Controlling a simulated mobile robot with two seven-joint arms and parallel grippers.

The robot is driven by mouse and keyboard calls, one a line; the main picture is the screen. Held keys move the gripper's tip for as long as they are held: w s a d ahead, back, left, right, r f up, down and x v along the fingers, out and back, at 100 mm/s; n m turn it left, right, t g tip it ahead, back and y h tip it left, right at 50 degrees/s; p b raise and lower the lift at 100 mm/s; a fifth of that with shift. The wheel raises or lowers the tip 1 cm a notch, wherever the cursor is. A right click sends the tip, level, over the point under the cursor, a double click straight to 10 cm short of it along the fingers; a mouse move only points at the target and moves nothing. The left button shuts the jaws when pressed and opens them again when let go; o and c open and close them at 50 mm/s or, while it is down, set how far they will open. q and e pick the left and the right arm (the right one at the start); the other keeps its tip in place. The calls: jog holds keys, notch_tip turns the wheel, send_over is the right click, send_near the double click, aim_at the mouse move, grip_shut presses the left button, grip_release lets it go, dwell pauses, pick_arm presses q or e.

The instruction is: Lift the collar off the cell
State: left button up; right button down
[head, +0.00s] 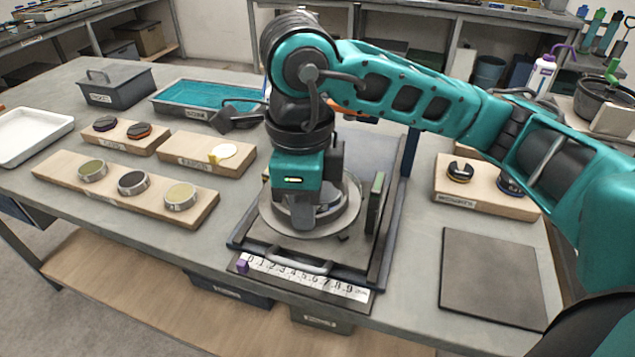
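My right gripper (312,213) points down at the middle of the table, over a round grey metal cell (279,222) on a dark square base. The gripper hides most of the cell's centre. A grey ring-like part, perhaps the collar, shows in part around the fingers; I cannot tell its outline from the cell's. Whether the fingers touch or grip it is hidden. My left gripper is not in view.
A ruler strip (303,279) and a handle lie at the base's front edge; an upright green-grey plate (375,203) stands right of the cell. Wooden blocks with round parts (124,190) are at left, another (484,190) at right. A dark mat (490,277) lies bare at front right.

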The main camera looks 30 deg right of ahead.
jog(key=s+a+r+p, duration=0.2)
jog(key=s+a+r, duration=0.2)
jog(key=s+a, duration=0.3)
jog(key=shift+s+a+r, duration=0.15)
jog(key=shift+a+r, duration=0.15)
jog(key=shift+a, duration=0.35)
